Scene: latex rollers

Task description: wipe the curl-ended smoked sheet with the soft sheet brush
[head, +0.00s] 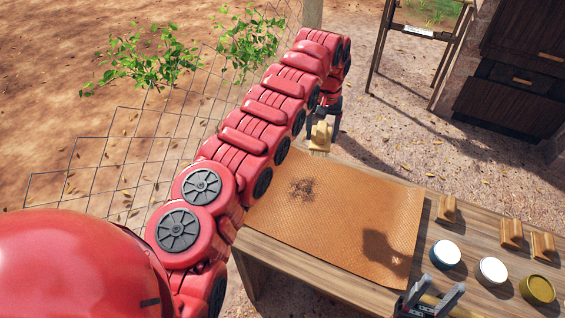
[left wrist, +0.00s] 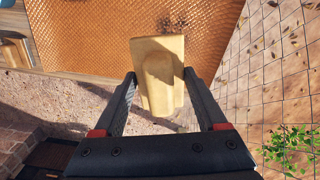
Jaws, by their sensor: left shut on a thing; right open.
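The smoked sheet (head: 345,225) is an orange-brown, textured sheet lying on the wooden table. It carries a dark speckled patch (head: 302,189) near its far left part. My left gripper (head: 321,128) is shut on the soft sheet brush (head: 319,140), a pale wooden block, beyond the sheet's far edge. In the left wrist view the brush (left wrist: 160,75) sits between both fingers, with the sheet (left wrist: 105,40) beyond it and the patch (left wrist: 178,24) just past its end. The bristles are hidden. My right gripper (head: 432,293) is open and empty by the sheet's near right corner.
Wooden brush-like blocks (head: 447,209) (head: 511,234) (head: 543,246) stand on the table right of the sheet. Nearer are a white-topped blue jar (head: 445,254), a white jar (head: 491,270) and a yellow-green jar (head: 537,289). A wire fence (head: 120,165) runs left of the table.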

